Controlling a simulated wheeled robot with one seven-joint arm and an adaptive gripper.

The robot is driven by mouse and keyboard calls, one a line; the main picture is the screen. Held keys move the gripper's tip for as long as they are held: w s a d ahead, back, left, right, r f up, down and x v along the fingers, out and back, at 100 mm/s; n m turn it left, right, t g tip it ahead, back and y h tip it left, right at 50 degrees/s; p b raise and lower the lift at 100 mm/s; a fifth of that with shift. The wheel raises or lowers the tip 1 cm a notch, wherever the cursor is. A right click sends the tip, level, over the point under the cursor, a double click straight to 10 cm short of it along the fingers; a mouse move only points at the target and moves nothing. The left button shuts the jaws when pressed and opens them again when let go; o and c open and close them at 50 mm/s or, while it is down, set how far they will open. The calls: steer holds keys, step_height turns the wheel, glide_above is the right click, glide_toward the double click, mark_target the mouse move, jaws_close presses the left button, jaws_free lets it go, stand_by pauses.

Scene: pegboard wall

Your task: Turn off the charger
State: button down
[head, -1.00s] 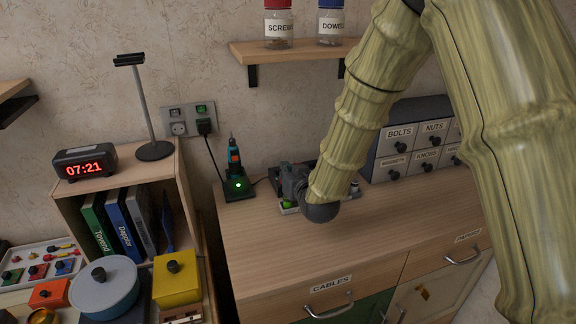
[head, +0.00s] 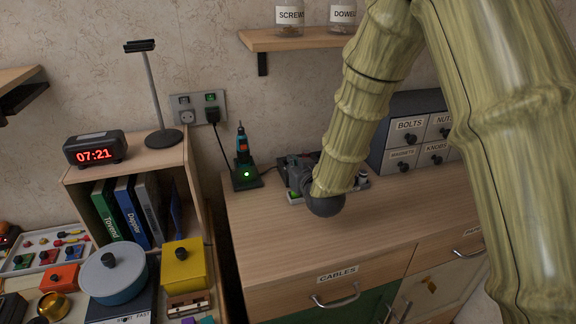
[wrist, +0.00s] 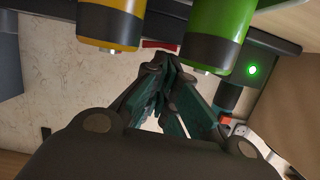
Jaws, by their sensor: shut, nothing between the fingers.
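The charger (head: 246,178) is a black base with a lit green light, at the back left of the cabinet top by the wall. A teal and orange tool (head: 242,150) stands in it. The charger also shows at the right of the wrist view (wrist: 252,70), its green light on. A black plug (head: 212,113) sits in the right side of the wall socket plate (head: 198,106), its cord running down toward the charger. My gripper (head: 298,172) is right of the charger, partly hidden by my arm. In the wrist view its fingers (wrist: 163,62) are shut and empty.
In the wrist view, a yellow cylinder (wrist: 110,24) and a green cylinder (wrist: 217,32) are close to my fingers. A drawer unit (head: 411,128) stands to the right. A shelf (head: 300,40) hangs above. The front of the cabinet top (head: 270,230) is clear.

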steer(key=r+p, duration=0.2)
steer(key=r, duration=0.2)
steer(key=shift+s+a+r+p, duration=0.1)
steer(key=shift+a+r+p, duration=0.2)
steer(key=shift+a+p, duration=0.1)
steer(key=b+v, duration=0.2)
steer(key=v, duration=0.7)
steer(key=shift+s+f, duration=0.25)
steer(key=shift+s, duration=0.25)
